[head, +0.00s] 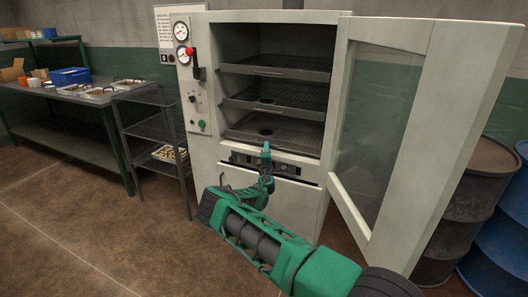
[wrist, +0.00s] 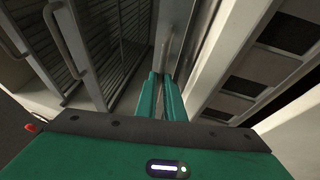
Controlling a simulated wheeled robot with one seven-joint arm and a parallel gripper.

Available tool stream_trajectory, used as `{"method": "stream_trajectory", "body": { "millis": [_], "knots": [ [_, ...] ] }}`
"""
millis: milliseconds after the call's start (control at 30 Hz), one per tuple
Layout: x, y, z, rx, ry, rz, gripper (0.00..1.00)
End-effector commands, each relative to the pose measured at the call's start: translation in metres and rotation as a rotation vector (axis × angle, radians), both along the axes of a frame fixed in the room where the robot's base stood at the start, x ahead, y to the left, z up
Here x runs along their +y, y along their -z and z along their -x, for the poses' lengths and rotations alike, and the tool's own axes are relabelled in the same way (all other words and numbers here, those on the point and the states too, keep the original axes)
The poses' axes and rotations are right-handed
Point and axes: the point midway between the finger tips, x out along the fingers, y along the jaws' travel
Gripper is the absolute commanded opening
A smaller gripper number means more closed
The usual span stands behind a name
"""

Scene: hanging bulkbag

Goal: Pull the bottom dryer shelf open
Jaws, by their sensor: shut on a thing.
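The dryer (head: 205,165) is a pale cabinet with its door (head: 445,110) swung open to the right. Inside are three dark wire shelves, one above another. The bottom shelf (head: 300,137) sits low in the opening and looks to be inside the cabinet. My gripper (head: 266,153) is in front of the bottom shelf's front edge. In the wrist view its green fingers (wrist: 166,95) are together on the bar handle (wrist: 170,45) of the bottom shelf. The fingers and my arm hide part of the handle and the cabinet's lower front.
The middle shelf (head: 285,103) and top shelf (head: 290,68) are above. A wire rack (head: 150,130) and a metal table (head: 50,93) stand at left. A dark barrel (head: 465,215) and a blue barrel (head: 505,240) stand right, behind the door. Floor at left front is clear.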

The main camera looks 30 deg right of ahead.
Motion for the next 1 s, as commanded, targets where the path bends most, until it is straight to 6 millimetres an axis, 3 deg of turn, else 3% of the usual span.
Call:
{"method": "stream_trajectory", "body": {
  "millis": [733,767,867,1000],
  "knots": [
    [-0.001,0.006,0.001,0.007,0.001,-0.006,0.0],
    [0.012,0.006,0.001,0.007,-0.001,-0.006,0.0],
    [0.007,0.006,0.0,0.007,-0.003,-0.006,0.0],
    [0.019,0.006,0.001,0.008,-0.013,-0.008,0.0]
  ]
}}
